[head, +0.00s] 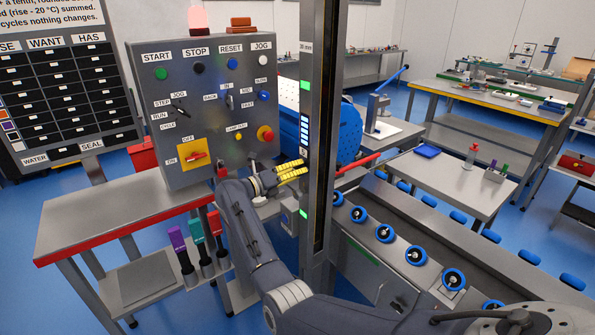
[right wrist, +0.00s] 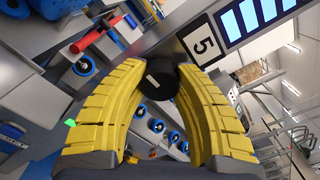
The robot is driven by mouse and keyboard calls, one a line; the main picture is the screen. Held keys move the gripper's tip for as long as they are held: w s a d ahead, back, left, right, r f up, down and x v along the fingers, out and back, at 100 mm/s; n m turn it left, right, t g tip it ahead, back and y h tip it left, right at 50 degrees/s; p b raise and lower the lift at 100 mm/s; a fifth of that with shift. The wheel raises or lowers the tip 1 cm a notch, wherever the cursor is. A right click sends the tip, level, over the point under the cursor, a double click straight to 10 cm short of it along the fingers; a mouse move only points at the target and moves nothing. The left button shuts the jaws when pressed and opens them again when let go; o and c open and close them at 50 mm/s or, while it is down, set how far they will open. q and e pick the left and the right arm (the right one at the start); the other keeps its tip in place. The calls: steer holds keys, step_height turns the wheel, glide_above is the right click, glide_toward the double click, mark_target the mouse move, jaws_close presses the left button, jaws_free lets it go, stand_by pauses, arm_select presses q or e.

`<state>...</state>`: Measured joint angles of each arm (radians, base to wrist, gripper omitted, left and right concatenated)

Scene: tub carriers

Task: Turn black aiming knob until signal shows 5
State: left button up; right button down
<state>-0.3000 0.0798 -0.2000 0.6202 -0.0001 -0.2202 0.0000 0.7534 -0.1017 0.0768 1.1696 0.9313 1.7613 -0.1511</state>
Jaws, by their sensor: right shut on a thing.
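The black aiming knob (right wrist: 162,78) sits between the yellow fingers of my right gripper (right wrist: 158,98) in the right wrist view. The fingers are shut on it, one on each side. In the head view my right gripper (head: 292,171) reaches the grey upright column (head: 325,100) from the left; I cannot make out the knob there. In the head view the signal (head: 304,133) is on the column, above the gripper. My left gripper is not in view.
A grey control panel (head: 215,75) with buttons and switches stands left of the column, close to my right arm. A conveyor with blue-rimmed rollers (head: 385,233) runs to the right. A red handle (head: 358,163) sticks out right of the column.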

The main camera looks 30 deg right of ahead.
steer(key=shift+r, duration=0.1)
stand_by(0.3)
steer(key=c, duration=0.9)
jaws_free()
steer(key=shift+a, duration=0.1)
steer(key=a, duration=0.8)
steer(key=s+a, duration=0.1)
steer(key=a, duration=0.2)
steer(key=shift+a, duration=0.4)
steer(key=shift+n, duration=0.3)
